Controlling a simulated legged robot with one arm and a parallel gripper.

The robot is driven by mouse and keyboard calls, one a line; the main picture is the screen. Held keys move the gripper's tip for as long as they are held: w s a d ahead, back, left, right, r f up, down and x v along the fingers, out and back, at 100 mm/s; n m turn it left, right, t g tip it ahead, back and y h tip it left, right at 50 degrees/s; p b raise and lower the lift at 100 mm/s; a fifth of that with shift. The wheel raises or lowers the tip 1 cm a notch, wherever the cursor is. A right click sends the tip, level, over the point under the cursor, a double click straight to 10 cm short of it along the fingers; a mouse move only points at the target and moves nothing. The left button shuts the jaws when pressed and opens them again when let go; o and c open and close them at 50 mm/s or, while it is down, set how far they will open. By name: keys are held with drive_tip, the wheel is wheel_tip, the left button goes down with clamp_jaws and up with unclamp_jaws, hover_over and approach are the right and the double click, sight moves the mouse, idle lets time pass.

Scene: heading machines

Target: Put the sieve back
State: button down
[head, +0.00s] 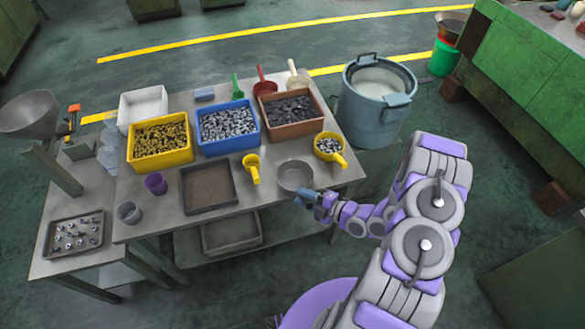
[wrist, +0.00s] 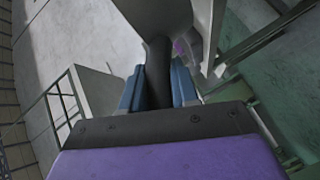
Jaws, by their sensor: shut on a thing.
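The sieve (head: 295,176) is a round, shallow grey metal pan at the front right of the table. I cannot tell from the head view whether it rests on the table or hangs just above it. My gripper (head: 306,198) is at its near right side, by the table edge. In the wrist view the blue fingers of my gripper (wrist: 158,88) are shut on the sieve's dark handle (wrist: 157,68). The grey metal body of the sieve (wrist: 155,14) shows beyond them. The fingers hide part of the handle.
The table (head: 268,192) carries a yellow bin (head: 188,157), a blue bin (head: 205,146), a brown bin (head: 318,128), a dark-rimmed tray (head: 234,200) and several scoops. A yellow scoop (head: 253,175) lies left of the sieve. A blue-grey bucket (head: 375,125) stands behind right.

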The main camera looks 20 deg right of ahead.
drive_tip(key=b, duration=0.1)
approach(288, 169)
drive_tip(key=w+a+r, duration=0.1)
drive_tip(key=w+a, duration=0.2)
drive_tip(key=w+a+r, duration=0.1)
drive_tip(key=shift+w+a+r, duration=0.3)
drive_tip(key=shift+a, duration=0.05)
drive_tip(key=shift+w+f, duration=0.15)
drive_tip(key=shift+f, duration=0.15)
wheel_tip(288, 169, down, 3)
drive_tip(key=shift+f+b, duration=0.1)
drive_tip(key=shift+b, duration=0.5)
drive_tip(key=c, duration=0.8)
unclamp_jaws()
drive_tip(key=shift+c, duration=0.2)
